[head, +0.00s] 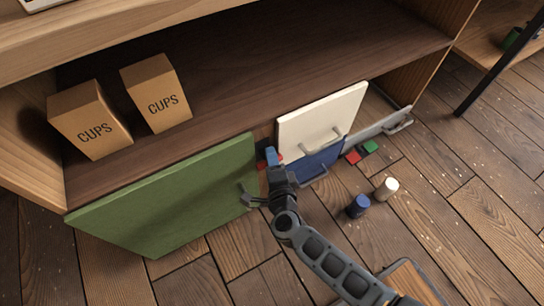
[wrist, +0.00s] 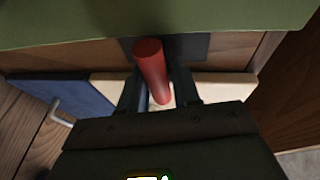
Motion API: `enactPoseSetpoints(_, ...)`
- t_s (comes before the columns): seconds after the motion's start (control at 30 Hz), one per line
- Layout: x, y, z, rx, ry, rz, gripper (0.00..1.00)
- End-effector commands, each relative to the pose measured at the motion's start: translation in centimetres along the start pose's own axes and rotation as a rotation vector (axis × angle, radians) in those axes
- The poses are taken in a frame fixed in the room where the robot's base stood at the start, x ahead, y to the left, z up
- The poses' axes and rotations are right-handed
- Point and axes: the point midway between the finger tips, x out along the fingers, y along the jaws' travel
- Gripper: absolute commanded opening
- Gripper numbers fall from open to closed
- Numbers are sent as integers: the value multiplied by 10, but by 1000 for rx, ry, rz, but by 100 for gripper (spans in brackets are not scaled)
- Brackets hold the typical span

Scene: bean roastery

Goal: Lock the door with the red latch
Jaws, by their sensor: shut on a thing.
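The red latch (wrist: 152,68) shows in the wrist view as a red round bar between the two fingers of my gripper (wrist: 158,90). The fingers are shut on it. A dark plate (wrist: 195,46) lies behind it on a wooden strip, beside the green door (wrist: 90,22). In the head view my gripper (head: 271,160) is at the strip between the green door (head: 170,200) and the cream door (head: 315,120). There only small bits of red show around the fingers, and the latch is mostly hidden. I cannot tell how far the latch is turned.
A blue door (head: 318,165) with a handle sits below the cream door, and a grey panel with a handle (head: 398,126) is to the right. Two CUPS boxes (head: 92,120) stand on the shelf. A blue jar (head: 358,206) and a white jar (head: 386,189) stand on the floor.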

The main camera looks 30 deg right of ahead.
Motion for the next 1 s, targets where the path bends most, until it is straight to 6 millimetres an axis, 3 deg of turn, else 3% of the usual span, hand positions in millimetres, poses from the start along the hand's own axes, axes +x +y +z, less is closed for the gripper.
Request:
enactPoseSetpoints(0.5,0,-1,1,21,-7,5,1)
enactPoseSetpoints(0.53,0,-1,1,21,-7,5,34)
enactPoseSetpoints(0.73,0,-1,1,21,-6,5,53)
enactPoseSetpoints(1.0,-2,0,0,20,-5,7,53)
